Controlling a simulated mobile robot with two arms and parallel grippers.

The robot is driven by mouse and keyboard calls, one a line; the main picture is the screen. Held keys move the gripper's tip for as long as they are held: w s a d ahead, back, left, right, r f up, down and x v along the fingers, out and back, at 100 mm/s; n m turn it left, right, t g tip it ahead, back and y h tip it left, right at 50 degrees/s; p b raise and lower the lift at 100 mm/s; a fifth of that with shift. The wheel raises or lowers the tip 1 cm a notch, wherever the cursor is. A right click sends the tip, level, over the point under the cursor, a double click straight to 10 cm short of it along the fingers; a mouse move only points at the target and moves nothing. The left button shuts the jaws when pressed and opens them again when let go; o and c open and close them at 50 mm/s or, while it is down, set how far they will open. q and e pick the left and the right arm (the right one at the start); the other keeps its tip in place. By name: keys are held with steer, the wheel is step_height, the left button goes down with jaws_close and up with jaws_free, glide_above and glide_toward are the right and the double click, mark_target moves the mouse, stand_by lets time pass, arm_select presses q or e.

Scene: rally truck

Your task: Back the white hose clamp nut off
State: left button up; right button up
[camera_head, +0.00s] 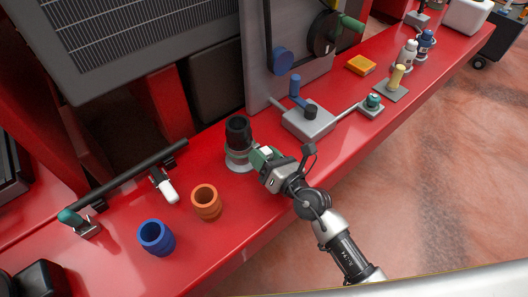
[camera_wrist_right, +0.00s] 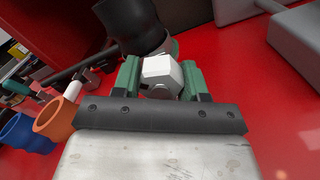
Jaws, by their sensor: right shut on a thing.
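The white hose clamp nut (camera_wrist_right: 161,76) sits between the two green fingers of my right gripper (camera_wrist_right: 162,82) in the wrist view. The gripper is shut on it, one finger on each side. In the head view my right gripper (camera_head: 263,156) reaches in from the lower right to the front of the clamp (camera_head: 237,158), and a white bit of the nut (camera_head: 267,150) shows at its fingertips. The clamp is around the base of an upright black hose (camera_head: 238,132). The gripper partly hides the clamp. My left gripper is not in view.
A grey block with a blue lever (camera_head: 308,119) stands to the right. The red shelf's front strip is clear.

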steer(key=n+p, duration=0.1)
steer(key=n, duration=0.2)
steer(key=shift+n, duration=0.4)
steer(key=n, duration=0.3)
steer(key=shift+d, duration=0.1)
steer(key=n+p, duration=0.1)
steer(key=n, duration=0.4)
steer(key=n+p, duration=0.1)
steer(key=n, duration=0.2)
steer(key=shift+r+n, duration=0.1)
steer(key=shift+n, duration=0.3)
steer(key=n, duration=0.6)
steer(key=shift+w+d+r+p, duration=0.1)
steer(key=shift+p, duration=0.25)
steer(key=n, duration=0.6)
steer(key=shift+r, duration=0.1)
steer(key=shift+n, duration=0.3)
